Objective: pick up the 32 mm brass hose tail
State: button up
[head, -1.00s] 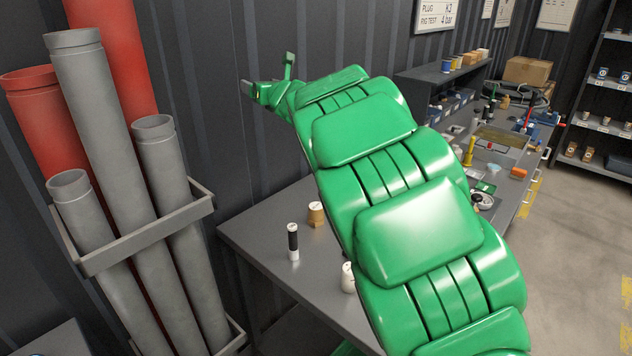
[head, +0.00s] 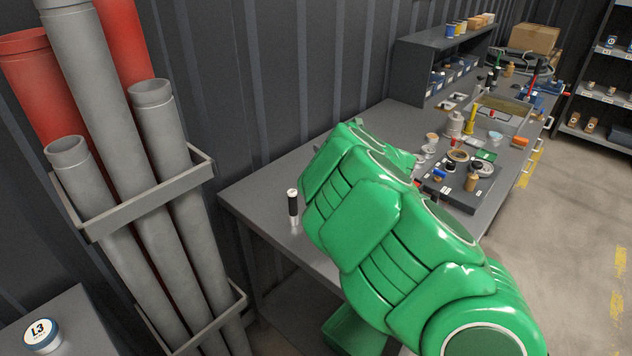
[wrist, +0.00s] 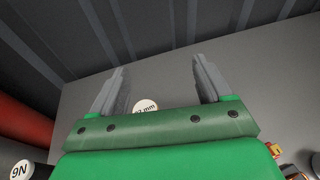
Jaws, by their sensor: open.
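In the wrist view, a round pale top with a partly covered label ending in "2 mm" (wrist: 146,105) shows between the finger bases, at the edge of my gripper's green palm. It seems to be the 32 mm brass hose tail, but its body is hidden and the first digit is unclear. My gripper (wrist: 160,66) is open, its two grey fingers apart with nothing between the tips. In the head view my green arm hides the gripper and the hose tail on the grey bench (head: 262,212).
A black and silver cylinder (head: 293,207) stands at the bench's left; a labelled dark one (wrist: 22,170) shows lower left in the wrist view. Grey pipes in a rack (head: 150,195) stand left of the bench. A dark tray of fittings (head: 452,196) lies beyond my arm.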

jog(key=s+f, duration=0.1)
jog(key=f, duration=0.2)
jog(key=s+a+f+g, duration=0.1)
jog(key=f, duration=0.1)
jog(key=s+a+f+g, duration=0.1)
jog(key=s+f, duration=0.1)
jog(key=f, duration=0.1)
jog(key=shift+f, duration=0.35)
jog(key=shift+w+a+f, duration=0.2)
jog(key=shift+f, duration=0.1)
jog(key=shift+x, duration=3.5)
jog(key=shift+d+f, duration=0.1)
jog(key=shift+c, duration=0.3)
jog(key=c, duration=1.1)
